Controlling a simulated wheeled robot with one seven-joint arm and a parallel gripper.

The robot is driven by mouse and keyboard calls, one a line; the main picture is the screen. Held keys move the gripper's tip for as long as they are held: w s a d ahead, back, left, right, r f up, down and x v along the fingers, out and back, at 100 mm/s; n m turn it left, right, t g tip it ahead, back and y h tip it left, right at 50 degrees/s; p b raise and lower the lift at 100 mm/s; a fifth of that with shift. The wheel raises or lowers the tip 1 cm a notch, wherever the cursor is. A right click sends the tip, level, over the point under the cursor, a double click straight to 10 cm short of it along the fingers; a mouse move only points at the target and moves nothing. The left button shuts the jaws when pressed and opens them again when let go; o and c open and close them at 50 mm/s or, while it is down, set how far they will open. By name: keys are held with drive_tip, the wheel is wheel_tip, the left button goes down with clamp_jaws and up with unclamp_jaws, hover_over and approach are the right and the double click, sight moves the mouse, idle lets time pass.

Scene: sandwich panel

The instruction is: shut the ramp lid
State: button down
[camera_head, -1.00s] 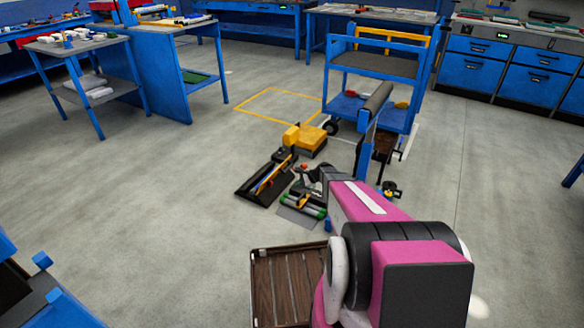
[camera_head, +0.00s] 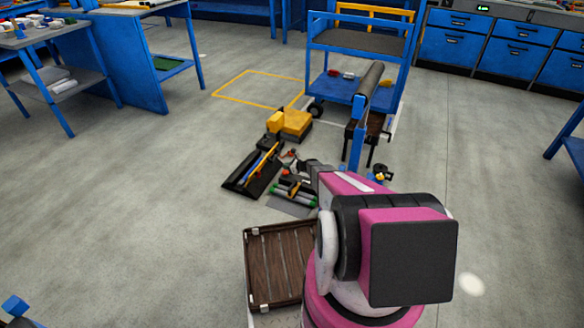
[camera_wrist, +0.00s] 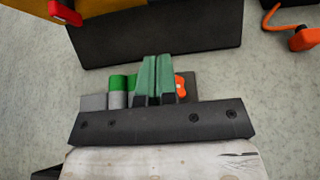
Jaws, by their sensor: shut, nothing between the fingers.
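I cannot tell for sure which thing is the ramp lid. A black sloped tray (camera_head: 234,186) lies on the floor near the middle of the head view, with yellow and blue items on it. The dark panel (camera_wrist: 150,36) at the top of the wrist view may be part of it. My gripper (camera_wrist: 157,60) shows its two green fingers together, with nothing between them. In the wrist view it hangs over green-and-grey rollers (camera_wrist: 117,85), apart from the dark panel. In the head view my pink arm hides part of the floor there.
A yellow block-like object (camera_head: 296,123) stands behind the tray. A blue cart (camera_head: 350,88) stands behind my arm. A blue bench (camera_head: 135,60) is at the left. Open grey floor lies left of the tray and at the right.

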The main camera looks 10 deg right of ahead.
drive_tip(key=w+a, duration=0.3)
drive_tip(key=a, duration=0.2)
drive_tip(key=shift+w+r, duration=0.25)
drive_tip(key=shift+r, duration=0.05)
drive_tip(key=shift+w+a+r+h, duration=0.1)
drive_tip(key=shift+a+r+h, duration=0.1)
drive_tip(key=shift+r+h, duration=0.15)
